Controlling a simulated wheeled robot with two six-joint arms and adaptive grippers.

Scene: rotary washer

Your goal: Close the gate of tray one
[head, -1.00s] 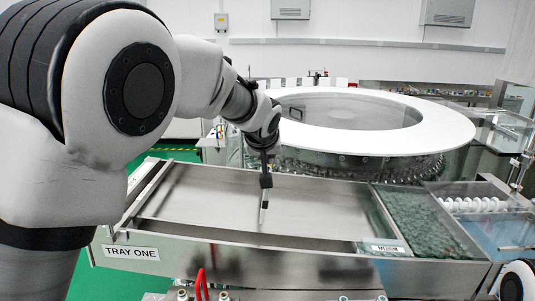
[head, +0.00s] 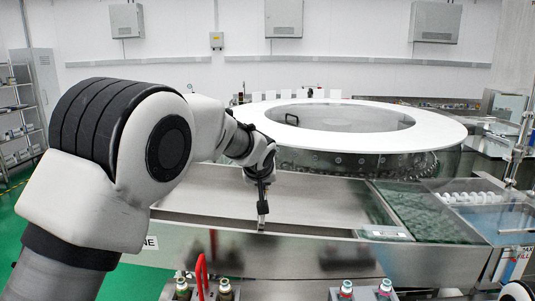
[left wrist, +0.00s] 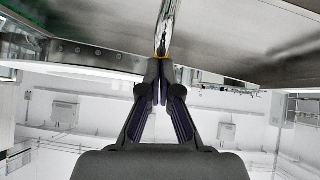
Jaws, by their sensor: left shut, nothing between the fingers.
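Tray one (head: 310,208) is a long, shallow stainless steel tray across the middle of the head view. Its front wall carries a white label (head: 151,243), mostly hidden by my left arm, with only "NE" readable. I cannot clearly pick out which panel is the gate. My left gripper (head: 262,222) points down at the tray's near rim, its fingers shut and empty. In the left wrist view the closed fingertips (left wrist: 161,62) are at a shiny metal panel (left wrist: 215,35) that mirrors them; whether they touch it is unclear. My right gripper is not in view.
A large rotary washer with a white ring top (head: 345,118) stands behind the tray. A glass-walled basin (head: 430,215) adjoins the tray's right end. Green floor is open at left.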

